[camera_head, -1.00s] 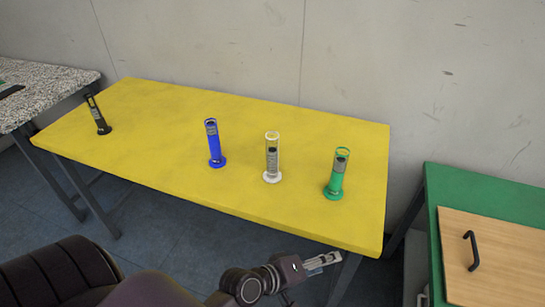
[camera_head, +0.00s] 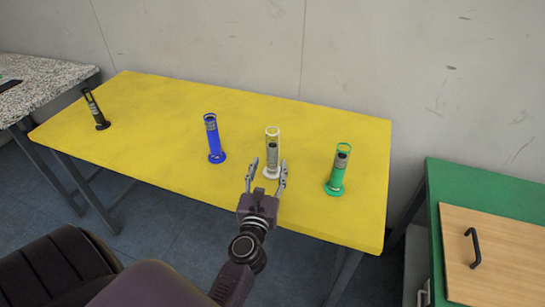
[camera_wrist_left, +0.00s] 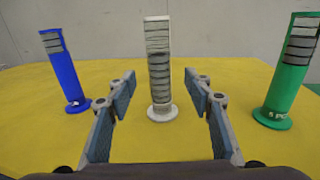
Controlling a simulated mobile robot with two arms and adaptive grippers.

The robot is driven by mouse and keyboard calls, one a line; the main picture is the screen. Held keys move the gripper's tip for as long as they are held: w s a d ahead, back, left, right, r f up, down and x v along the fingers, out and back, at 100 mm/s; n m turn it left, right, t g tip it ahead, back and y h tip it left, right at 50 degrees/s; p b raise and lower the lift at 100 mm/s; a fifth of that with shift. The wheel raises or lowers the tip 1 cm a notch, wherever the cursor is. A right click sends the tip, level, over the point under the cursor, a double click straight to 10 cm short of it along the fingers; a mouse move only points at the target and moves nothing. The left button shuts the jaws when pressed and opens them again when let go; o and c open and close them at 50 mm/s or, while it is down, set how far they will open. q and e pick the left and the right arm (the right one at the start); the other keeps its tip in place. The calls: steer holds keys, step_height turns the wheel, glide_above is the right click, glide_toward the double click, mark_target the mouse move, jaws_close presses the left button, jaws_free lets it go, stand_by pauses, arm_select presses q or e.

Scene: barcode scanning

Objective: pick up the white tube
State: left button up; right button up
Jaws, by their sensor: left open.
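The white tube (camera_head: 272,150) stands upright on its round base on the yellow table, between the blue and green tubes. My left gripper (camera_head: 268,171) is open just in front of it, its two fingers spread to either side near the tube's base. In the left wrist view the white tube (camera_wrist_left: 158,70) stands between and beyond the open fingers (camera_wrist_left: 162,95), apart from both. My right gripper is not in view.
A blue tube (camera_head: 213,138) stands to the left and a green tube (camera_head: 339,168) to the right. A black tube (camera_head: 94,108) stands at the far left of the yellow table (camera_head: 160,110). A green table (camera_head: 490,185) with a wooden panel (camera_head: 510,255) is at the right.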

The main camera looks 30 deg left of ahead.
mark_target(272, 154)
arm_select(q)
steer(key=p+x, duration=0.1)
steer(key=x, duration=0.6)
steer(key=shift+w+a, duration=0.2)
steer(key=shift+w, duration=0.1)
steer(key=shift+c, duration=0.2)
jaws_close()
